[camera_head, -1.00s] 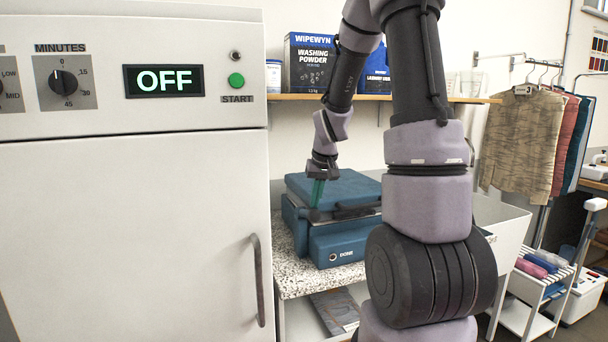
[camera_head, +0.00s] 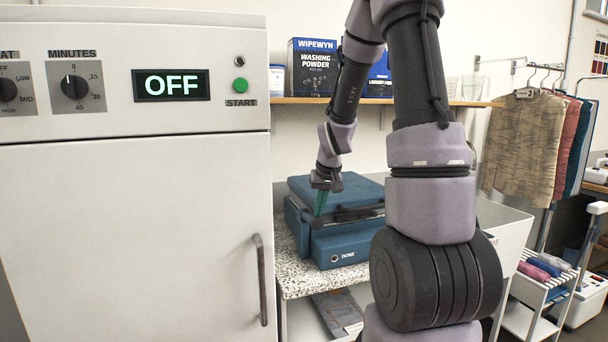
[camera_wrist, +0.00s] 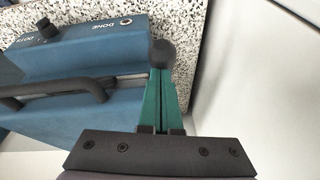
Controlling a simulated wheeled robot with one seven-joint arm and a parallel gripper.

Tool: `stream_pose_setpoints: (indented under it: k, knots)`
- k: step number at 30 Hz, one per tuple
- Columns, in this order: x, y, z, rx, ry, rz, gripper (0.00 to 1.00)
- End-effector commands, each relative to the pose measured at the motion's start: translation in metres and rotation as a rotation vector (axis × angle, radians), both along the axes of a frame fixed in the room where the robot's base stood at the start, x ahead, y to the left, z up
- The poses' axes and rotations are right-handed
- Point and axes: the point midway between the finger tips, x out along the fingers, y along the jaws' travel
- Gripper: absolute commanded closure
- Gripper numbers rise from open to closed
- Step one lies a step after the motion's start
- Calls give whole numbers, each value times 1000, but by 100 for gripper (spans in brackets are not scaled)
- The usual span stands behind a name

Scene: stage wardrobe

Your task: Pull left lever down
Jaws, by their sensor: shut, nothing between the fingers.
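A blue press (camera_head: 335,190) with a dark front handle (camera_head: 358,213) and a DONE label sits on the speckled counter. A lever's round dark knob (camera_head: 316,223) shows at its left front. In the wrist view the knob (camera_wrist: 162,54) is just beyond my fingertips, appearing to touch them; its shaft is hidden. My gripper (camera_head: 318,212) has green fingers, shut together with nothing between, pointing down at the knob. The fingers also show in the wrist view (camera_wrist: 162,75). A second dark knob (camera_wrist: 46,28) stands at the press's other side in the wrist view.
A white cabinet with an OFF display (camera_head: 171,85) and a vertical handle (camera_head: 261,280) stands close on the left. A shelf (camera_head: 300,100) with washing powder (camera_head: 312,67) hangs above. Clothes (camera_head: 525,140) and a trolley (camera_head: 530,290) are right. Bare counter (camera_head: 283,255) lies left of the press.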

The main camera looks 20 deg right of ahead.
Motion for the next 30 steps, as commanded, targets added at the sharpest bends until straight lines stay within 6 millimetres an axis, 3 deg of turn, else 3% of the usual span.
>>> stream_pose_setpoints:
  k: [1,8,11,16,24,30]
  knots:
    - [-16,1,-19,8,54,-1,100]
    - [-14,-1,-12,5,47,0,100]
    - [-10,-2,2,3,35,-1,100]
    - [4,-5,43,-2,-1,-1,100]
    - [-56,-7,66,-2,-4,-1,100]
    - [-80,-8,76,-2,-4,-1,100]
